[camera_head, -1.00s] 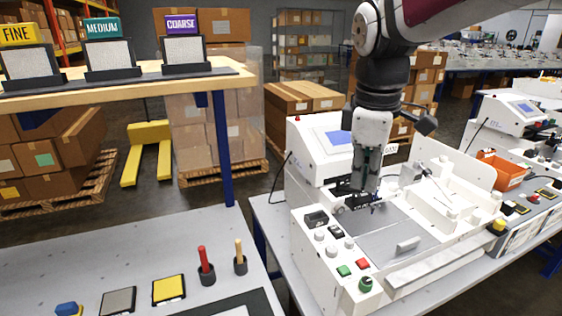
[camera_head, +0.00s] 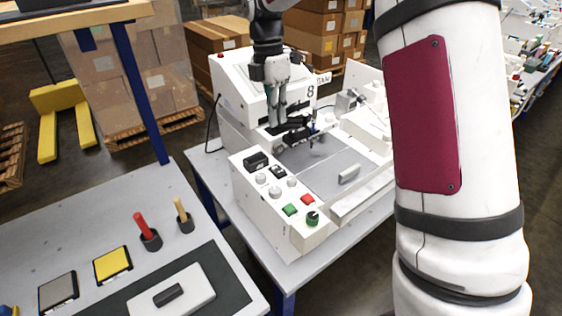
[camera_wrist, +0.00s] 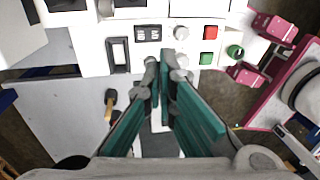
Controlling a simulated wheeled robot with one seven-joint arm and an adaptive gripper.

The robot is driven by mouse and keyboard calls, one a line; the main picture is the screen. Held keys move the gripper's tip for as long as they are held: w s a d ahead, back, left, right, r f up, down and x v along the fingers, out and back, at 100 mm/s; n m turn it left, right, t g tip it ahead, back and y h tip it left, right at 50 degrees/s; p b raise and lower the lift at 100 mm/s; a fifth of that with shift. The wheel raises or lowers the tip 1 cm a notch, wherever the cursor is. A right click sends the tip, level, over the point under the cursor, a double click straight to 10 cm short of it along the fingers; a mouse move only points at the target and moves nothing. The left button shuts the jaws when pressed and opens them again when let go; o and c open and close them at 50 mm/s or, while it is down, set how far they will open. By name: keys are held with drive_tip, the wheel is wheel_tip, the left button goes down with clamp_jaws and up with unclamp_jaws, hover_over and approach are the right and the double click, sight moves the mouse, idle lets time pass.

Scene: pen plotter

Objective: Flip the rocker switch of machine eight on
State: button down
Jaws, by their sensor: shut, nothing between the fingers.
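Machine eight (camera_head: 236,72) is a white unit with an "8" on its housing. Its front panel (camera_head: 250,204) carries a larger black rectangular part (camera_head: 256,160), a smaller black part with pale marks (camera_head: 278,171), knobs and buttons. In the wrist view a black-framed rectangle (camera_wrist: 118,55) and a marked black part (camera_wrist: 148,33) lie left of the knobs. I cannot tell which is the rocker, or its position. My gripper (camera_head: 277,123) is shut and empty, pointing down behind the panel; its teal-padded fingers (camera_wrist: 160,62) hide part of the panel in the wrist view.
A green button (camera_head: 290,210), red button (camera_head: 307,199) and green dial (camera_head: 313,219) sit on the same panel. A small dark mechanism (camera_head: 292,127) is close by the fingers. The grey workbench (camera_head: 200,210) at left holds pads and two upright handles. My arm covers the right side.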

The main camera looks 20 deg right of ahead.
drive_tip(key=p, duration=0.3)
hover_over(283, 177)
drive_tip(key=f, duration=1.2)
drive_tip(key=shift+w+a, duration=0.2)
drive_tip(key=shift+w, duration=0.15)
drive_tip(key=shift+f, duration=0.9)
drive_tip(key=shift+s+d+f, duration=0.2)
drive_tip(key=shift+f, duration=0.35)
drive_tip(key=shift+r, duration=0.1)
drive_tip(key=shift+w+a, duration=0.1)
